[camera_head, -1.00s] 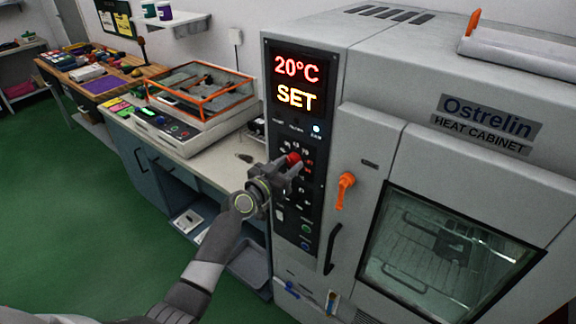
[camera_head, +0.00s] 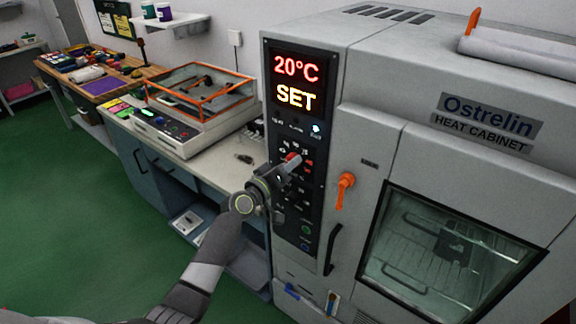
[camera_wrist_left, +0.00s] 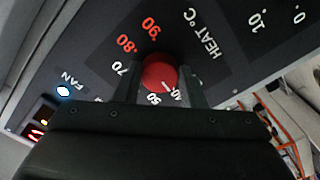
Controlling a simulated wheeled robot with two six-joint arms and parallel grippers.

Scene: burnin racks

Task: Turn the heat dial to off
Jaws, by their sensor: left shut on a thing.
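The red heat dial (camera_head: 291,157) is on the black control panel (camera_head: 309,221) of the heat cabinet (camera_head: 390,75). My left gripper (camera_head: 287,168) is shut on the dial, with one finger on each side of it in the wrist view (camera_wrist_left: 160,85). There the red dial (camera_wrist_left: 159,72) has a white mark near the 40 and 50 on the printed "HEAT °C" scale; part of the scale is hidden by my gripper. The display (camera_head: 296,82) reads 20°C and SET. My right gripper is not in view.
An orange handle (camera_head: 345,189) and a black door pull (camera_head: 333,249) are right of the panel. The cabinet's glass window (camera_head: 450,250) is further right. A bench with an orange-framed clear case (camera_head: 203,90) stands left of the cabinet. Green floor is open at left.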

